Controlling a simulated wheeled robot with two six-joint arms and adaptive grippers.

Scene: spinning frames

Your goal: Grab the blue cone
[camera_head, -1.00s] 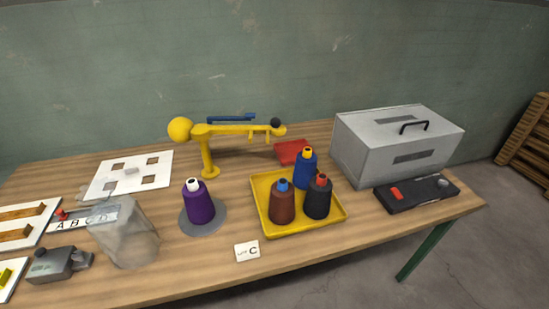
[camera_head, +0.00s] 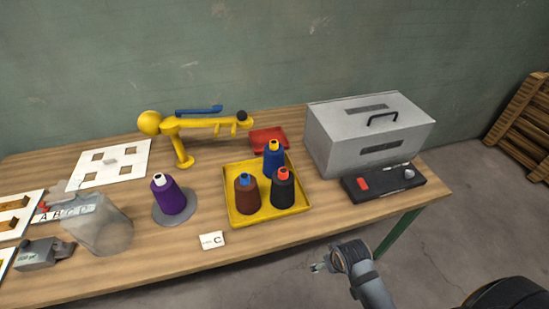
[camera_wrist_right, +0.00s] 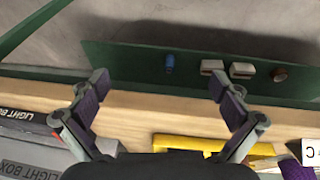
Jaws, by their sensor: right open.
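The blue cone (camera_head: 273,160) stands upright at the back of the yellow tray (camera_head: 238,216), with a yellow-orange tip. A brown cone (camera_head: 246,195) with a blue tip and a black cone (camera_head: 283,190) with a red tip stand in front of it in the tray. My right gripper (camera_head: 320,267) is in front of the table's front edge, right of and well short of the tray. In the right wrist view it is open and empty (camera_wrist_right: 158,86). The blue cone is not clearly visible there. My left gripper is out of view.
A purple cone (camera_head: 168,197) stands on a grey disc left of the tray. A grey box (camera_head: 345,150) and black panel (camera_head: 382,184) are at right. A yellow stand (camera_head: 180,150) is behind. A "C" card (camera_head: 212,240) lies in front. The wrist view shows a green panel (camera_wrist_right: 130,60).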

